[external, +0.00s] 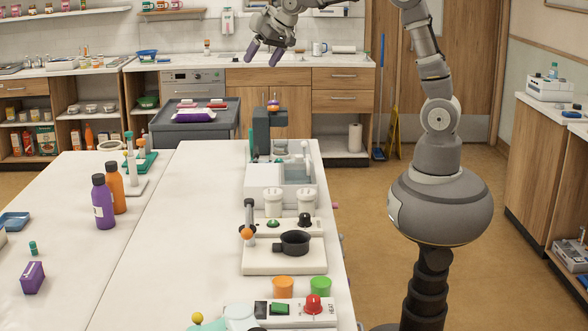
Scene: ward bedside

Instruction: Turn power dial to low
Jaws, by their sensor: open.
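A device near the front edge of the table carries a red dial (313,304) on a white panel, with lettering beside it that seems to read HEAT. A black knob (305,219) sits on another unit behind a small black pan. I cannot tell which is the power dial, and no low mark is legible. My gripper (263,53) has purple fingers, spread apart and empty. It hangs high at the top of the picture, well apart from both knobs.
The long white table (190,260) holds a black pan (294,243), orange and green cups in front of it, and a grey upright machine (262,130) behind. Purple (104,203) and orange bottles stand at left. The table's middle strip is clear.

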